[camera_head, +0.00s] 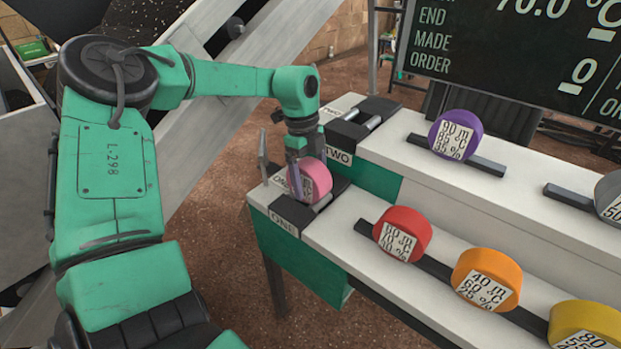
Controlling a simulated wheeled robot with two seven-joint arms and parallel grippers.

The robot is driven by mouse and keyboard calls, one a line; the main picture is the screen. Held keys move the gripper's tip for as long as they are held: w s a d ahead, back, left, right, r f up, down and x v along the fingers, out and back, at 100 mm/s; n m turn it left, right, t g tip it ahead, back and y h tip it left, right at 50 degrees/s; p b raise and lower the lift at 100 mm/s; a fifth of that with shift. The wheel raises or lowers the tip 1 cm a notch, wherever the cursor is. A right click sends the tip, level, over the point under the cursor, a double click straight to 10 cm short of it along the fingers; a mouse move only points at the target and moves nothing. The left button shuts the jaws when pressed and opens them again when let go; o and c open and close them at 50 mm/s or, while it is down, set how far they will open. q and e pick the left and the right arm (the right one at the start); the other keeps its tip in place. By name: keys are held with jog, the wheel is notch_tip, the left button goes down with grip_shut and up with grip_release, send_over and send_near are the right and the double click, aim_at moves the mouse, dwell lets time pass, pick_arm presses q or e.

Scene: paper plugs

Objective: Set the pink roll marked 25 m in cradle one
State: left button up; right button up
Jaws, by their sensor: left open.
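The pink roll (317,180) sits at cradle one (322,203), the dark holder by the sign ONE at the lower shelf's left end. Its white label faces left and forward, too small and partly covered to read. It looks upright and seems to rest in the cradle, though its underside is partly hidden. My left gripper (304,166) is open and points down at the roll from above. One finger shows in front of the label; the other is hidden, so I cannot tell whether they touch it. My right gripper is not in view.
Red (402,234), orange (486,278) and yellow (585,325) rolls stand along the lower rail. A purple roll (455,134) and a grey roll (611,195) stand on the upper shelf. Cradle two (352,128) is empty, behind cradle one. A dark board (520,50) stands behind.

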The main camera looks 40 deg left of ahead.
pick_arm(q)
notch_tip(320, 180, up, 12)
jog(key=a, duration=0.2)
jog(key=shift+p, duration=0.45)
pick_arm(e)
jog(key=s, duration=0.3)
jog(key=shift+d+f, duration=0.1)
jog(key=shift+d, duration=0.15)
pick_arm(q)
jog(key=shift+d, duration=0.1)
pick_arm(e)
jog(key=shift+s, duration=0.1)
